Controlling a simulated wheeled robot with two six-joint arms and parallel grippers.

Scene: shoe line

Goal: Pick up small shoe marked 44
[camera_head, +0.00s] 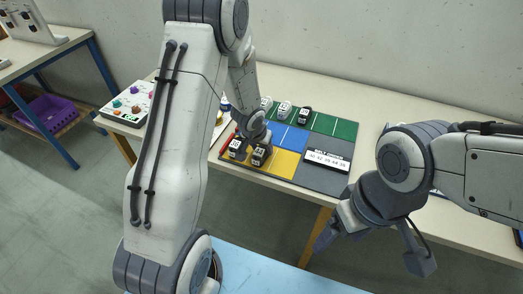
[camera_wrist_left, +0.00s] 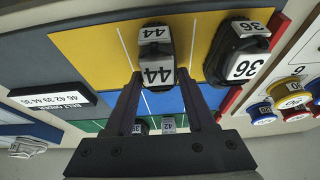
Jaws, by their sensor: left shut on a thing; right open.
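The small shoe marked 44 (camera_wrist_left: 157,69) is dark with white number labels and stands over the yellow section of the mat in the left wrist view. My left gripper (camera_wrist_left: 158,78) is shut on it, one finger on each side. In the head view the 44 shoe (camera_head: 260,157) shows at the end of my left gripper (camera_head: 259,147); I cannot tell if it still touches the mat. My right gripper (camera_head: 373,252) is open and empty in front of the table at the right.
A dark shoe marked 36 (camera_wrist_left: 240,52) stands close beside the 44 shoe. More small shoes (camera_head: 285,109) stand on the green section. A number sign (camera_head: 327,160) lies on the grey section. A button box (camera_head: 130,103) is at the left.

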